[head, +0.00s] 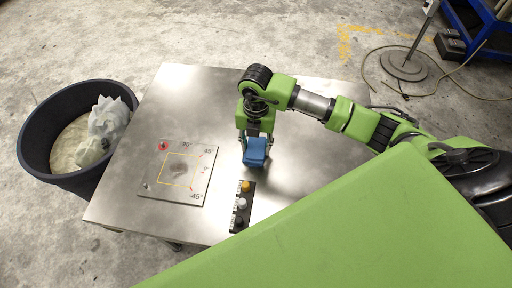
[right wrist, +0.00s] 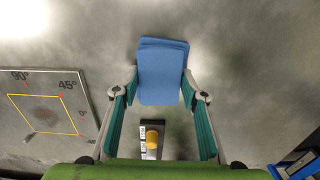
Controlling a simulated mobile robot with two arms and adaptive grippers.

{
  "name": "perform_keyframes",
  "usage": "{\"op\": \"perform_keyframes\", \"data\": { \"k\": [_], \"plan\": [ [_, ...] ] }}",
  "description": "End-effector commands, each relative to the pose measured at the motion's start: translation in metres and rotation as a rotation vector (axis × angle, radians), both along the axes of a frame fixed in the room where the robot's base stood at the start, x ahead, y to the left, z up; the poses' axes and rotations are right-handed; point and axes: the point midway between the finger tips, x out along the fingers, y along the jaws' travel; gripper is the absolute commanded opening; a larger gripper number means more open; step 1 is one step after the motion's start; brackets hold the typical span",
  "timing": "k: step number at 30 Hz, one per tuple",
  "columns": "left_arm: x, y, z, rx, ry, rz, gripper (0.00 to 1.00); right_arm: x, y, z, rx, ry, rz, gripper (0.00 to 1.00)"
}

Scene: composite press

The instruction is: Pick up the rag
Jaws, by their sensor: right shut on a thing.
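The rag (head: 255,154) is a blue folded block at the middle of the metal table. It also shows in the right wrist view (right wrist: 162,72), between the fingertips. My right gripper (head: 256,139) reaches down over the rag from above and is shut on it, with one finger on each side. I cannot tell whether the rag still touches the table. My left gripper is not in view.
A square plate with a yellow outline (head: 178,196) lies left of the rag. A black button box (head: 242,206) lies just in front. A dark round bin (head: 37,137) with white crumpled material stands left of the metal table (head: 190,95). The table's back left is clear.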

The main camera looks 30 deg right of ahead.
Motion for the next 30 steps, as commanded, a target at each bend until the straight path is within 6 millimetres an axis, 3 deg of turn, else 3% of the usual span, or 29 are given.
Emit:
{"op": "perform_keyframes", "data": {
  "k": [8, 13, 22, 30],
  "plan": [
    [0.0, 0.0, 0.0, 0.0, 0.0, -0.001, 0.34, 0.001, 0.0, 0.01, 0.0, -0.002, -0.001, 0.18],
    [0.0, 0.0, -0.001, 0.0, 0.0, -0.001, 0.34, 0.0, 0.0, 0.034, -0.001, -0.003, 0.003, 0.18],
    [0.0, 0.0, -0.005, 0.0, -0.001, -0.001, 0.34, -0.053, 0.003, 0.094, -0.002, -0.005, 0.006, 0.18],
    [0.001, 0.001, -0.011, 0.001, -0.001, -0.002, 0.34, -0.107, 0.008, 0.115, -0.001, 0.0, 0.005, 0.18]
  ]
}}
